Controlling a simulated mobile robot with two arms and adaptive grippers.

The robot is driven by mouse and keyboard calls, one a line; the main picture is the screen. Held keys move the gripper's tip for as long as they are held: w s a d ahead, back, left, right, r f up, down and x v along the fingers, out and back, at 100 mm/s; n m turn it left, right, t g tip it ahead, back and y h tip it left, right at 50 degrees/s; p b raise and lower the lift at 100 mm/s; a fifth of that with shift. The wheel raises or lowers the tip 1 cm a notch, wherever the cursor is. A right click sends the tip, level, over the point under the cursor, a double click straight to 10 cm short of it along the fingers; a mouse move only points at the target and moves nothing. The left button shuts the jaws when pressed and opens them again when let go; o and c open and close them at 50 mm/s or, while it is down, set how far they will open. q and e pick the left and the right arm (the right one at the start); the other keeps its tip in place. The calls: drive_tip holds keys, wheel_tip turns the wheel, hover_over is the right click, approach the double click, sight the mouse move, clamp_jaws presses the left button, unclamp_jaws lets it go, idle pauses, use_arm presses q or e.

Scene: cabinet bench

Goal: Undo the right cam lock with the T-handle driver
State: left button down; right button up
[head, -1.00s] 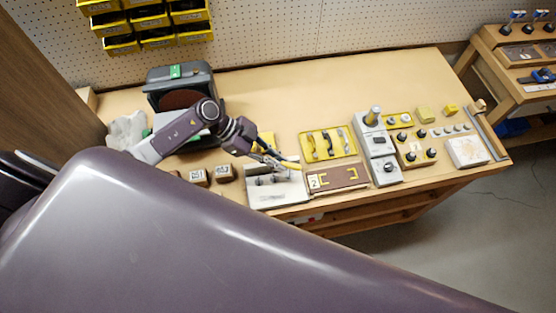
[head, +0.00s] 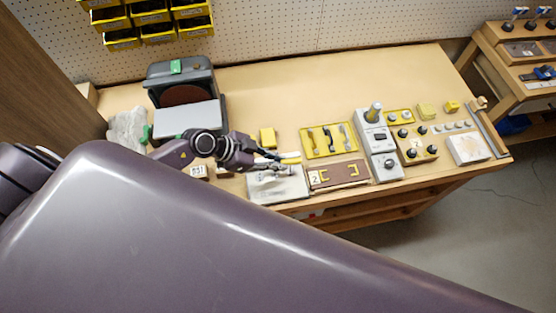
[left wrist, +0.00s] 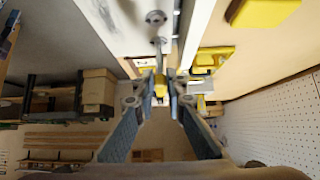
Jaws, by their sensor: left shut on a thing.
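A pale panel (head: 285,188) lies at the front middle of the bench. In the left wrist view it is a white surface (left wrist: 117,14) with a round grey cam lock (left wrist: 155,17) on it. My left gripper (head: 284,165) is over the panel's back part. I cannot tell whether the driver tip sits in a lock. My right gripper is not in view.
A brown board (head: 338,175) marked 2 lies right of the panel, with a yellow tool tray (head: 328,140) behind it. A grey device (head: 377,143) stands further right. A yellow block (head: 267,137) and a grey sander-like machine (head: 180,80) are behind. The back middle bench is clear.

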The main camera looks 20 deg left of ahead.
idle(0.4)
use_arm(q)
drive_tip(key=shift+s+d+n+t+y, duration=0.25)
drive_tip(key=shift+d+n+t+y, duration=0.2)
drive_tip(key=shift+n, duration=0.45)
drive_tip(key=shift+s+a+n+t, duration=0.1)
drive_tip(key=shift+n+t, duration=0.2)
drive_tip(key=shift+t, duration=0.05)
drive_tip(key=shift+a, duration=0.1)
drive_tip(key=shift+y, duration=0.25)
drive_tip(key=shift+s+d+f+n, duration=0.1)
drive_tip(key=shift+d+n, duration=0.15)
drive_tip(key=shift+n, duration=0.15)
drive_tip(key=shift+s+d+n+t+y, duration=0.15)
drive_tip(key=shift+d+n+t+y, duration=0.05)
drive_tip(key=shift+n+t+y, duration=0.4)
drive_tip(key=shift+n, duration=0.3)
